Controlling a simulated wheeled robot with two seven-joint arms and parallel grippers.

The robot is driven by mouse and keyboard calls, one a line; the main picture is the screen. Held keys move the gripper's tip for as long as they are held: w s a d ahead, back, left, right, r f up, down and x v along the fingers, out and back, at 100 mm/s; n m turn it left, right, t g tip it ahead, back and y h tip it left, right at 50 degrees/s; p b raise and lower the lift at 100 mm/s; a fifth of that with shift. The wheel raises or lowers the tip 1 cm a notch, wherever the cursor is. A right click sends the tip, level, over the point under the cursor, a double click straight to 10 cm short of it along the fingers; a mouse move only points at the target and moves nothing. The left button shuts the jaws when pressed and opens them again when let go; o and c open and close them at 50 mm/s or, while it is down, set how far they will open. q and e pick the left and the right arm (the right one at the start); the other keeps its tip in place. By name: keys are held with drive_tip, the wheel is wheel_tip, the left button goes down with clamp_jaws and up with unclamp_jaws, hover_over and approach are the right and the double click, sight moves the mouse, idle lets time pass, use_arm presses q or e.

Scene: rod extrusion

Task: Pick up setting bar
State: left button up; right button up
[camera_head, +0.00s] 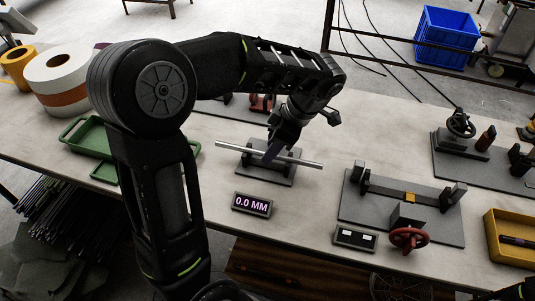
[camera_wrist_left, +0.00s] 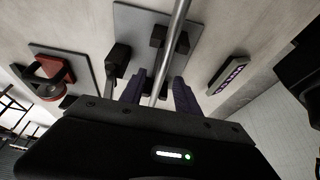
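The setting bar, a thin silver rod (camera_head: 232,148), lies across a small dark stand (camera_head: 247,170) near the middle of the table in the head view. It also runs from the top down the middle of the left wrist view (camera_wrist_left: 175,35). My left gripper (camera_head: 273,152) is over the bar, fingers pointing down. In the left wrist view my left gripper (camera_wrist_left: 160,92) has one purple finger on each side of the bar, with gaps showing between them. Whether the bar rests fully on the stand is partly hidden by the fingers.
A display reading 0.0 MM (camera_head: 252,204) stands in front of the stand. To the right is a grey plate fixture (camera_head: 437,228) with a red handwheel (camera_head: 408,238). A green tray (camera_head: 92,139) is on the left, a yellow bin (camera_head: 510,254) far right.

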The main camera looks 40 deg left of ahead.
use_arm(q)
drive_tip(key=shift+a+f, duration=0.1)
drive_tip(key=shift+f, duration=0.1)
idle(0.5)
clamp_jaws()
idle(0.3)
